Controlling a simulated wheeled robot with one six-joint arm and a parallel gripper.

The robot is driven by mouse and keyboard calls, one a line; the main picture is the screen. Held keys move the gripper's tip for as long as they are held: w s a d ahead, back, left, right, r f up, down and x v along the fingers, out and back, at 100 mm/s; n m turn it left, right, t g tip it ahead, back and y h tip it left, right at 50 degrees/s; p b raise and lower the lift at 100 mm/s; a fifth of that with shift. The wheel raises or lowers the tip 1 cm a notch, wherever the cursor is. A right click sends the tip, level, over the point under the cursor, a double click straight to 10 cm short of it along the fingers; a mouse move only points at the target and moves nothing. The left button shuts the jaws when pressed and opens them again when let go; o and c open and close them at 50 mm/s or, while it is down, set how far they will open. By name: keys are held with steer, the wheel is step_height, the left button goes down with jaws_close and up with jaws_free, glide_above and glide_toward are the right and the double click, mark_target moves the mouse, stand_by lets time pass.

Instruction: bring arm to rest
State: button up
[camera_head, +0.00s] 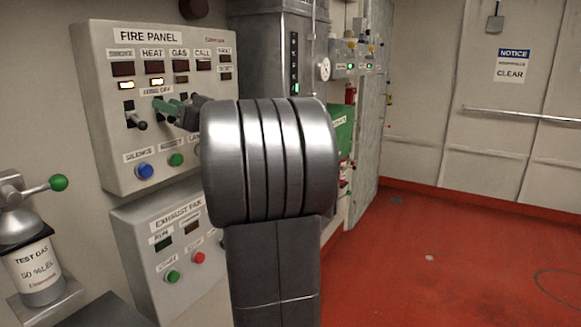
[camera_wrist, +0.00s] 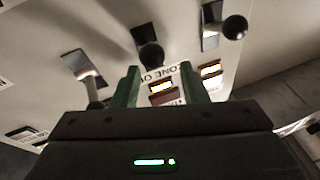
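My gripper (camera_head: 170,108) has green fingers and is raised in front of the grey fire panel (camera_head: 110,178), near its row of toggle switches. In the wrist view my gripper (camera_wrist: 160,66) is open, with a clear gap between the fingers and nothing held. A black-knobbed toggle (camera_wrist: 150,54) shows just beyond the fingertips, and I cannot tell how far. Another toggle (camera_wrist: 235,27) is to the right, and a lever (camera_wrist: 84,70) is to the left. In the head view one toggle (camera_head: 136,120) shows left of my gripper. My arm hides part of the panel.
An exhaust fan panel (camera_head: 140,222) is below the fire panel. A test gas cylinder (camera_head: 35,268) with a green-knobbed valve (camera_head: 58,183) stands at lower left. A dark cabinet (camera_head: 262,60) and a green box (camera_head: 344,130) are behind my arm. The red floor (camera_head: 450,260) at right is clear.

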steer(key=shift+w+a+r+m+g+h+p, duration=0.15)
steer(key=shift+r+g+h+p, duration=0.15)
steer(key=shift+r+h+p, duration=0.65)
steer(key=shift+r+m+g+h+p, duration=0.15)
steer(key=shift+g+h+p, duration=0.3)
steer(key=shift+p, duration=1)
steer(key=b+v, duration=0.1)
steer(key=v, duration=0.9)
steer(key=shift+f, duration=0.35)
steer(key=shift+a, duration=0.15)
